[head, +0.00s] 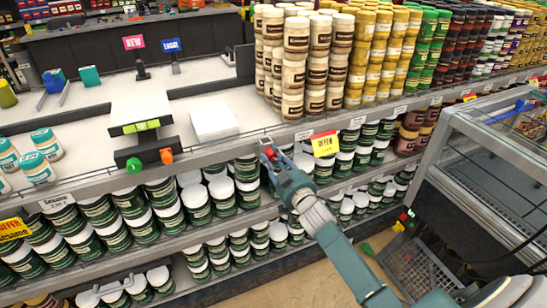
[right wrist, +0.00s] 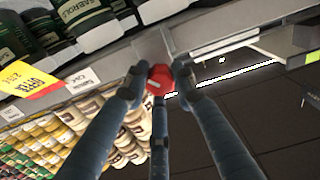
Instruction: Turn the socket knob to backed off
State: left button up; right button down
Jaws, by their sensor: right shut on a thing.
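A red knob (right wrist: 160,76) with a pale mark on its face is mounted at the shelf's front edge. It also shows as a small red spot in the head view (head: 269,151). My right gripper (head: 266,147) is at the knob, and in the right wrist view its fingers (right wrist: 159,73) stand on both sides of it, with a third finger below. The fingers are shut on the knob. The angle of the knob's mark is too small to read surely. My left gripper is not in view.
A dark unit with a green knob (head: 134,165) and an orange knob (head: 167,156) is on the shelf edge to the left. A white block (head: 213,121) lies behind. Stacked jars (head: 297,60) stand above right, and a glass case (head: 480,150) is at right.

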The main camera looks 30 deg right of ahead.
jog(key=n, duration=0.6)
jog(key=shift+r+n, duration=0.2)
jog(key=shift+n, duration=0.1)
jog(key=n+b, duration=0.1)
jog(key=n, duration=0.5)
jog(key=shift+a, duration=0.1)
jog(key=n, duration=0.4)
jog(key=shift+f, duration=0.1)
jog(key=n, duration=0.3)
jog(key=shift+n, duration=0.3)
jog(key=n, duration=0.4)
jog(key=shift+f, duration=0.15)
jog(key=shift+a+f+n, duration=0.1)
jog(key=shift+n, duration=0.9)
jog(key=shift+f, duration=0.1)
